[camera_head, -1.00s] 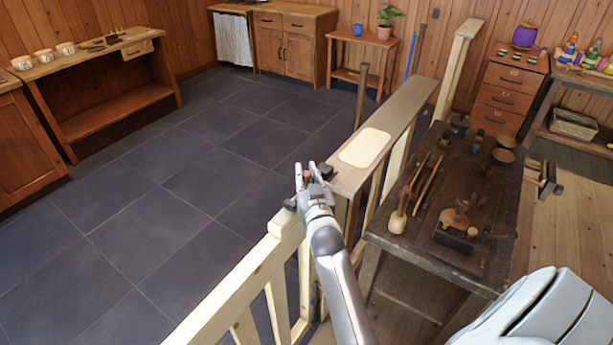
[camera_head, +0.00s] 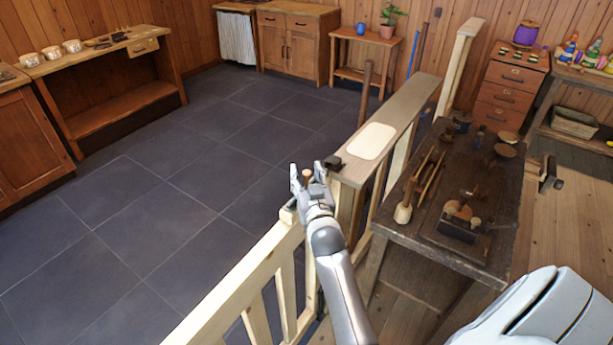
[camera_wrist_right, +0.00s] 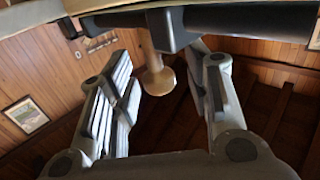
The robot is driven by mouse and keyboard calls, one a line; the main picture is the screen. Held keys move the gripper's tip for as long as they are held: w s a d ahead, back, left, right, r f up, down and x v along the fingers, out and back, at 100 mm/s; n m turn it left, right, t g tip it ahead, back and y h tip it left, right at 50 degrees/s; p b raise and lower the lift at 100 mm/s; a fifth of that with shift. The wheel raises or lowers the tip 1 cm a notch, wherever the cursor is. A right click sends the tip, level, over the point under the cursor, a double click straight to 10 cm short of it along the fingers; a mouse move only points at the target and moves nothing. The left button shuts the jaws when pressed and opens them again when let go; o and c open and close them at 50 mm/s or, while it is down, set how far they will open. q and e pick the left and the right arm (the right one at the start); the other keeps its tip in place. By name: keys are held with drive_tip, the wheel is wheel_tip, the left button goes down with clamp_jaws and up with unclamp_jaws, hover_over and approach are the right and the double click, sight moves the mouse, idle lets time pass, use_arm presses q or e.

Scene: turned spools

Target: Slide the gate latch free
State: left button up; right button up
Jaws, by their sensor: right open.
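The wooden gate (camera_head: 238,287) runs from the lower left up to the railing post. In the right wrist view the latch is a dark bar (camera_wrist_right: 250,22) with a dark block and a turned wooden knob (camera_wrist_right: 157,78) on it. My right gripper (camera_head: 307,170) is at the gap between gate and post. Its fingers are open, one on each side of the knob, with space visible between knob and fingers in the wrist view. A dark fitting (camera_head: 333,163) sits on the post top to the right. The gripper hides much of the latch in the head view. My left gripper is not in view.
A railing with a flat top and a pale pad (camera_head: 370,141) extends back from the post. A dark workbench (camera_head: 400,226) with tools and turned pieces stands close on the right. The tiled floor (camera_head: 140,205) beyond the gate is clear.

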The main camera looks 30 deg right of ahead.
sight(307, 173)
wheel_tip(307, 173, up, 10)
idle(0.6)
